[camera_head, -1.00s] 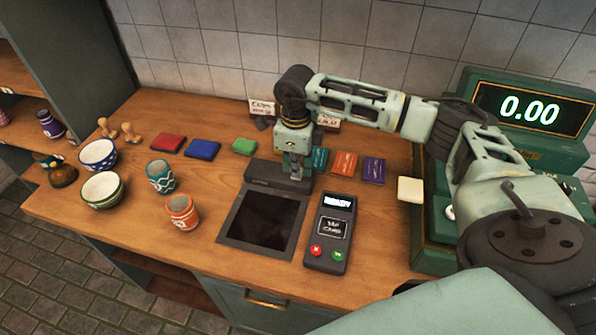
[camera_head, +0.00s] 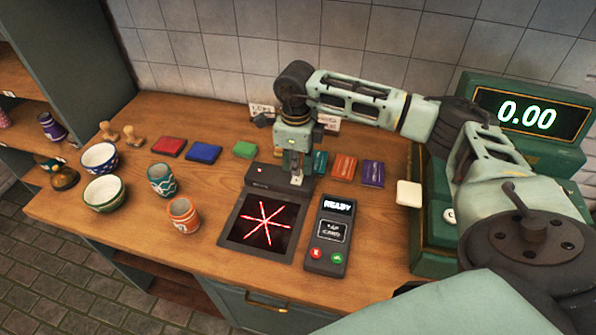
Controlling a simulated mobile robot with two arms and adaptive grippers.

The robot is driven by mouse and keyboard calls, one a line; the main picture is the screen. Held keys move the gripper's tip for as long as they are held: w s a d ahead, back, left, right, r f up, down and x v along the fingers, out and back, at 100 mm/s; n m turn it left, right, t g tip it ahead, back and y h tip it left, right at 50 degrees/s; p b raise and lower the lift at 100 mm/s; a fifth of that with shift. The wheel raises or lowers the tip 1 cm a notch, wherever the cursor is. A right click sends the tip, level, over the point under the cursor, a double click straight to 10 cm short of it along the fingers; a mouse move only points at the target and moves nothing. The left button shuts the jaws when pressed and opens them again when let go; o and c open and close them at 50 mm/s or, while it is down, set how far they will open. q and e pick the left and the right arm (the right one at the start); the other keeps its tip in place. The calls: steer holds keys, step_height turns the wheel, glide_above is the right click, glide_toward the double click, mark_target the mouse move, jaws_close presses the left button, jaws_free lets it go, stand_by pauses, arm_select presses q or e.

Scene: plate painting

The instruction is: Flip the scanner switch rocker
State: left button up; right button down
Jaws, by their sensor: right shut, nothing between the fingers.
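The scanner (camera_head: 234,236) is a dark flat plate set in the wooden counter, with a raised dark housing (camera_head: 262,180) along its back edge. Red crossing lines glow on its glass. My right gripper (camera_head: 296,179) is shut and empty, pointing down at the right part of the housing, at or just above its top. The rocker itself is hidden or too small to make out beneath the fingertips. My left gripper is not in view.
A card reader (camera_head: 329,235) showing READY stands right of the scanner. Cups (camera_head: 183,215) and bowls (camera_head: 104,192) stand to the left. Coloured pads (camera_head: 204,152) lie behind. A green register (camera_head: 530,122) reading 0.00 stands at the right.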

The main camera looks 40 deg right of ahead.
mark_target(296, 180)
steer(key=shift+r+p, duration=1.05)
steer(key=shift+r, duration=1.1)
